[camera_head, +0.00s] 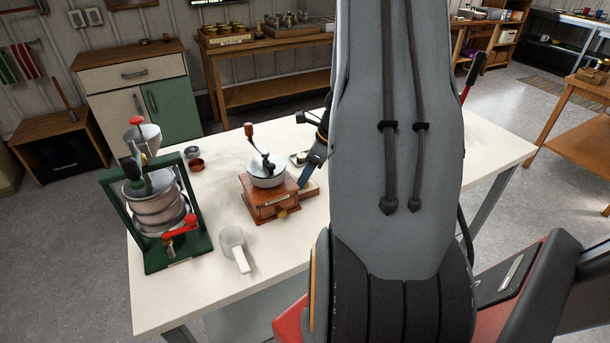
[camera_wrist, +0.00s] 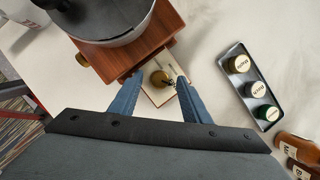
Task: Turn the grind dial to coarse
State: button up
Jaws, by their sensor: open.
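The coffee grinder (camera_head: 270,203) is a reddish-brown wooden box with a metal bowl and a crank, standing on the white table. It also shows at the top left of the wrist view (camera_wrist: 160,30). Beside the box, a small round brass-coloured knob (camera_wrist: 158,78), apparently the grind dial, sits over a pale, wood-edged plate (camera_wrist: 160,96). A dark, thin piece shows at the knob's right; its setting is unreadable. My gripper (camera_wrist: 160,77) is open, with one blue finger on each side of the knob. Contact cannot be told. My arm hides part of the head view.
A green-framed press (camera_head: 155,212) stands at the table's left. A dark tray of labelled jars (camera_wrist: 249,87) and brown bottles (camera_wrist: 296,147) lie right of my gripper in the wrist view.

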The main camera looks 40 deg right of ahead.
jog(key=shift+w+f, duration=0.1)
jog(key=shift+f, duration=0.15)
jog(key=c, duration=1)
